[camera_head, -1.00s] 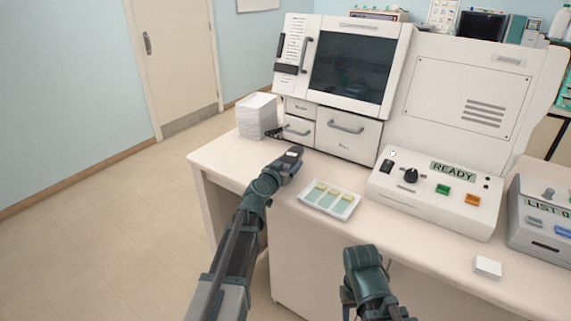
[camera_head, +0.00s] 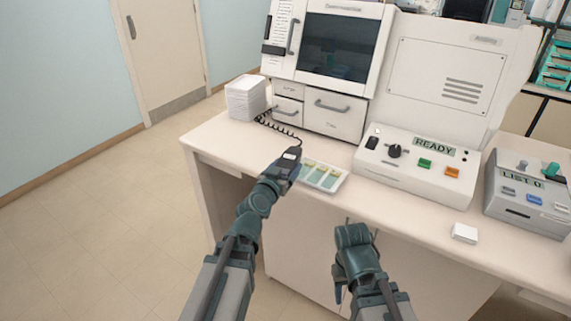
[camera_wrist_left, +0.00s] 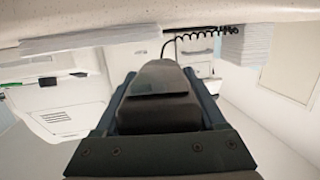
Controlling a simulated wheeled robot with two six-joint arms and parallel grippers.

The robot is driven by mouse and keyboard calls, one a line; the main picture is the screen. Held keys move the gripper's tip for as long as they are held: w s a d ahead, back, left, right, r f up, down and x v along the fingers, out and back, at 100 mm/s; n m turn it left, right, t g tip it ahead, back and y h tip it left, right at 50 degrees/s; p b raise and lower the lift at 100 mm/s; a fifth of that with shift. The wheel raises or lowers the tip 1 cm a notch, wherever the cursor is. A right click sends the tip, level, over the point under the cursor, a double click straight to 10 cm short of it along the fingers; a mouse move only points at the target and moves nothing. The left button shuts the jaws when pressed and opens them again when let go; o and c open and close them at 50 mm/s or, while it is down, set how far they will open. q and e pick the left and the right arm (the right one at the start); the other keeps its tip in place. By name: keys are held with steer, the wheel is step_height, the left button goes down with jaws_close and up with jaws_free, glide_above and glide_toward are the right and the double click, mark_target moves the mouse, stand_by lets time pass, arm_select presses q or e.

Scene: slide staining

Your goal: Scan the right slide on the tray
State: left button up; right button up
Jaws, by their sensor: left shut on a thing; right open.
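The white tray (camera_head: 321,189) lies on the bench with slides side by side on it, each with a yellowish end. The right slide (camera_head: 331,180) is in clear view. My left gripper (camera_head: 285,168) is shut on a dark handheld scanner (camera_head: 292,155), just left of the tray and in front of its left edge. The scanner (camera_wrist_left: 162,95) fills the middle of the left wrist view, between the jaws (camera_wrist_left: 165,118). My right gripper (camera_head: 352,237) is open and empty in front of the bench; its fingertips are hard to make out.
A coiled cord (camera_head: 275,125) runs back from the scanner past a white stack (camera_head: 245,98). A control panel (camera_head: 415,165) reading READY stands right of the tray. A grey LIST box (camera_head: 528,195) and a small white block (camera_head: 465,233) are further right. The bench front is mostly clear.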

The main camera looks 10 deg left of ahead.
arm_select(q)
steer(key=shift+d, duration=0.1)
steer(key=shift+w+d+r+p, duration=0.45)
steer(key=shift+w+d, duration=1.4)
steer(key=shift+d, duration=0.65)
steer(key=shift+w+d+r+p, duration=0.45)
steer(key=shift+w+d, duration=1.35)
steer(key=shift+d, duration=0.65)
steer(key=shift+w+d+r+p, duration=0.45)
steer(key=shift+w+d, duration=1.4)
steer(key=shift+d, duration=0.65)
step_height(320, 180, up, 3)
steer(key=p, duration=0.3)
